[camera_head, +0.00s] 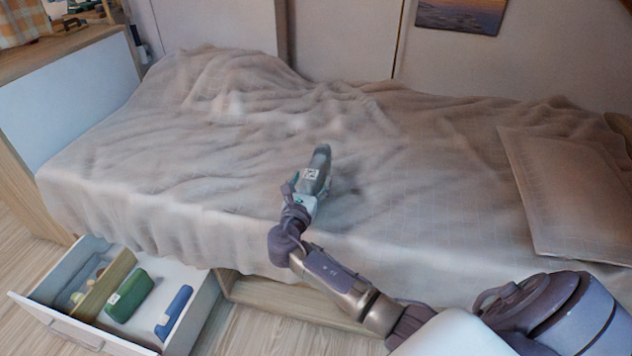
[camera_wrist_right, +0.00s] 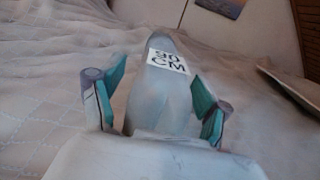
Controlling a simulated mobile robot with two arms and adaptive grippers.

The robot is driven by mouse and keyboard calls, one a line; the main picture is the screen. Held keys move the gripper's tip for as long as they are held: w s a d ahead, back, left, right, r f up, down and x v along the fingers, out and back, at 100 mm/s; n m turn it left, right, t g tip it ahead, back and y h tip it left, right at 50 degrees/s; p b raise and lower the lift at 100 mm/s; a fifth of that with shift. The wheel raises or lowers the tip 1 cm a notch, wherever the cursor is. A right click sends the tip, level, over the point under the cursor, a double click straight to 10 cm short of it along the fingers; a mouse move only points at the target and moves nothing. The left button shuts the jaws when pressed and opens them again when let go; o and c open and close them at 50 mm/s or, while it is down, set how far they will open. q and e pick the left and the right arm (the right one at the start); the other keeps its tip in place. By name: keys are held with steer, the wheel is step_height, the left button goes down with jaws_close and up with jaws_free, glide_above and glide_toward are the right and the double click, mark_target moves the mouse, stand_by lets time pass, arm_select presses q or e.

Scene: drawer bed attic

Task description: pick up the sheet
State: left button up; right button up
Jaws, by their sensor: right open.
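The sheet (camera_head: 321,160) is a grey rolled bundle with a white label, lying on the blanket-covered bed near its middle. In the right wrist view the sheet (camera_wrist_right: 152,95) points away from me, and its label reads 90 CM. My right gripper (camera_head: 303,190) reaches over the bed from the front right, at the near end of the sheet. In the wrist view my right gripper (camera_wrist_right: 159,84) is open, one teal-padded finger on each side of the sheet, with visible gaps. The sheet's near end is hidden by the gripper body. My left gripper is not in view.
The bed (camera_head: 150,165) carries a rumpled beige blanket, with a pillow (camera_head: 570,195) at the right. An open drawer (camera_head: 75,335) at the lower left holds a green case (camera_head: 130,296) and a blue item (camera_head: 174,312). The bed around the sheet is clear.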

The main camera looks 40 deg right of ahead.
steer(key=shift+w+d, duration=0.4)
steer(key=c, duration=1.3)
jaws_close()
steer(key=shift+r, duration=0.1)
